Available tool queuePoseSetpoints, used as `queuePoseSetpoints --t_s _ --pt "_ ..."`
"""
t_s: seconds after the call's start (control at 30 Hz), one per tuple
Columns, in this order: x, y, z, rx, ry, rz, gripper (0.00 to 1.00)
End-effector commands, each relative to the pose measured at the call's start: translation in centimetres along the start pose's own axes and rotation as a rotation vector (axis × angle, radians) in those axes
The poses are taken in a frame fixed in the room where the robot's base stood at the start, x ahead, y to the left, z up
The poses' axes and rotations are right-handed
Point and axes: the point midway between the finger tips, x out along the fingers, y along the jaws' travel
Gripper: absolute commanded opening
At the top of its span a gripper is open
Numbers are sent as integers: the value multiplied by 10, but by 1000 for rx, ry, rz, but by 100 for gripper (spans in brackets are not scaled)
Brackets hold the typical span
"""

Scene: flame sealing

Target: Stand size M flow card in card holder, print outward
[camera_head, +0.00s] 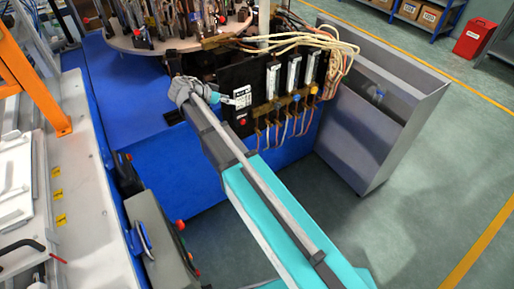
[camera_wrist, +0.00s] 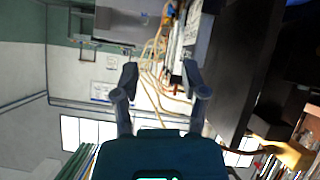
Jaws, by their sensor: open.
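A small white card or label with dark print (camera_head: 242,95) shows on the black panel in the head view. I cannot tell whether it is the size M flow card, and I cannot make out a card holder. My gripper (camera_head: 229,100) is small in the head view, at the end of my arm, close to the left of this card. In the wrist view my gripper (camera_wrist: 160,72) has its two fingers spread apart with nothing held between them. A pale, partly hidden strip (camera_wrist: 176,45) lies beyond the right finger.
The black panel (camera_head: 262,80) carries upright grey flow meters (camera_head: 294,72), with tubes above and below. A rotary table (camera_head: 175,38) stands behind at left. A grey open cabinet (camera_head: 365,135) is at right. A grey box with red buttons (camera_head: 160,240) stands at lower left. Open floor lies right.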

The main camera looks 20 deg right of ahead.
Motion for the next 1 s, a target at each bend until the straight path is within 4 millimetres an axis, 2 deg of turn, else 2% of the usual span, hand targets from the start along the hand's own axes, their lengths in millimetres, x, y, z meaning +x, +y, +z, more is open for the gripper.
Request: queuePoseSetpoints --t_s 0.03,0.2,0.43,0.7,0.83,1.0 --pt "11 19 6 -52 -48 2 56" --pt "40 64 32 -277 -245 -42 56" --pt "62 122 68 -562 -488 -199 56" --pt "62 182 106 -831 -687 -496 56" --pt "58 199 116 -910 -727 -626 56" --pt "53 208 123 -961 -744 -722 56"
